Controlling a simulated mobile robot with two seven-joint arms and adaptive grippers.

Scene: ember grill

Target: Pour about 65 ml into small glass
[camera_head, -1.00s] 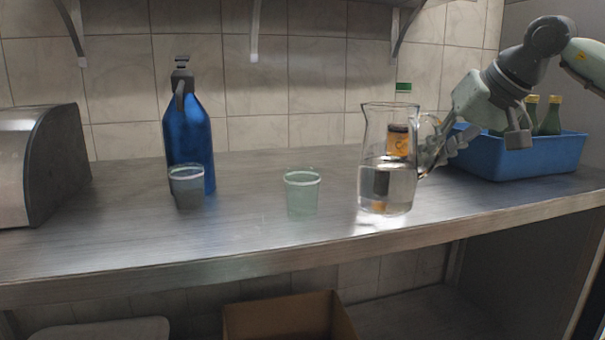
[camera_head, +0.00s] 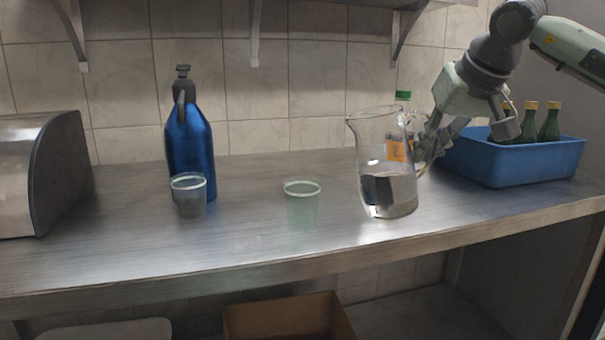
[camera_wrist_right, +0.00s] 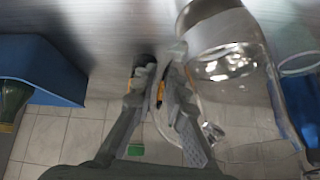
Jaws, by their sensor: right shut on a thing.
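A clear glass pitcher (camera_head: 388,188) with water in its lower part is in the head view, right of centre. It leans slightly to the left. My right gripper (camera_head: 428,150) is shut on the pitcher's handle from the right. In the right wrist view the gripper (camera_wrist_right: 161,85) closes on the handle, with the pitcher (camera_wrist_right: 225,75) to its right. Two small cups stand left of the pitcher: a clear greenish glass (camera_head: 302,206) nearest to it and a grey-blue glass (camera_head: 188,196) farther left. I cannot tell any liquid in either. My left gripper is not in view.
A blue pump bottle (camera_head: 190,150) stands behind the grey-blue glass. A blue crate (camera_head: 520,162) with green bottles (camera_head: 548,122) is at the right. An orange-labelled bottle (camera_head: 397,148) is behind the pitcher. A metal box (camera_head: 40,170) is at the left. The counter between the glasses is clear.

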